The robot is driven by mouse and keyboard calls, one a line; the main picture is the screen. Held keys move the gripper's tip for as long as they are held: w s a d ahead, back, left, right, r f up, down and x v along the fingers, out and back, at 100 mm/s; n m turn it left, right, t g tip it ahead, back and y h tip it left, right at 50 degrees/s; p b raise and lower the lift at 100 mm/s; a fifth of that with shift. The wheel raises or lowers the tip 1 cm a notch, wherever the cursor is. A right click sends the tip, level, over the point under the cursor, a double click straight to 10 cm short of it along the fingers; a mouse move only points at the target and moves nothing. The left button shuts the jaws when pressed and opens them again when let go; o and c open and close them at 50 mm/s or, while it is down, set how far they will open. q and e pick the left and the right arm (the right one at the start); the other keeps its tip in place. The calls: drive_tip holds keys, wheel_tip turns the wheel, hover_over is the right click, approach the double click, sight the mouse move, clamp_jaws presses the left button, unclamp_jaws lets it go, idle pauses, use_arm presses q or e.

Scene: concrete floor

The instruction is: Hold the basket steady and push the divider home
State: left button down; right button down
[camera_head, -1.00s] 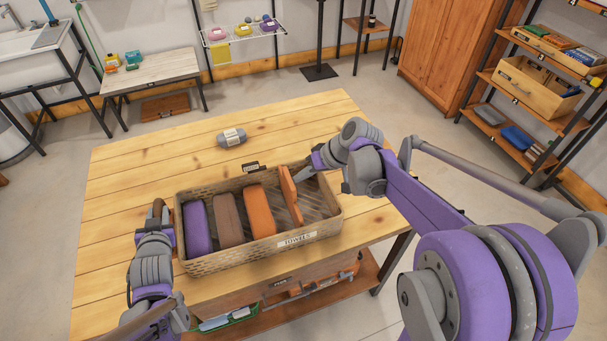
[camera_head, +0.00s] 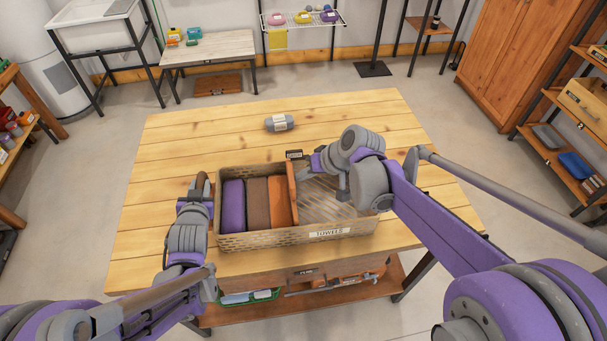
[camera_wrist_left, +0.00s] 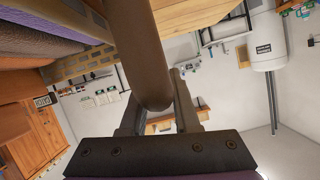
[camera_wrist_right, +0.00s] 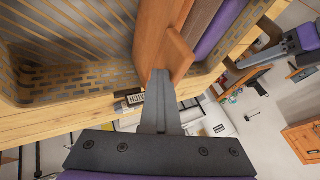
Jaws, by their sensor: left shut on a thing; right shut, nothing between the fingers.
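The wicker basket (camera_head: 262,238) stands on the table. Purple (camera_head: 233,205), brown (camera_head: 257,203) and orange (camera_head: 280,202) towels sit side by side in its left part. The orange-brown wooden divider (camera_head: 292,190) stands nearly upright against the orange towel; it also shows in the right wrist view (camera_wrist_right: 165,40). My left gripper (camera_head: 200,192) is shut on the brown handle (camera_wrist_left: 140,50) at the basket's left end. My right gripper (camera_head: 305,172) is shut and empty, its fingertips (camera_wrist_right: 157,80) at the divider's right face. Whether they touch is hard to tell. The divider's lower edge is hidden.
The basket's right part is empty. A grey rolled item (camera_head: 279,122) with a label lies on the table (camera_head: 190,135) behind the basket. A small black tag (camera_head: 294,154) is at the basket's far side.

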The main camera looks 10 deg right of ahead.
use_arm(q)
drive_tip(key=shift+d, duration=0.15)
use_arm(e)
drive_tip(key=s+d+r, duration=0.4)
drive_tip(key=d+r, duration=0.4)
drive_tip(key=shift+d, duration=0.25)
use_arm(q)
drive_tip(key=c, duration=0.6)
unclamp_jaws()
drive_tip(key=shift+o, duration=0.2)
drive_tip(key=shift+s, duration=0.1)
drive_tip(key=v, duration=1.1)
drive_tip(key=shift+s+r, duration=0.2)
drive_tip(key=shift+s, duration=0.15)
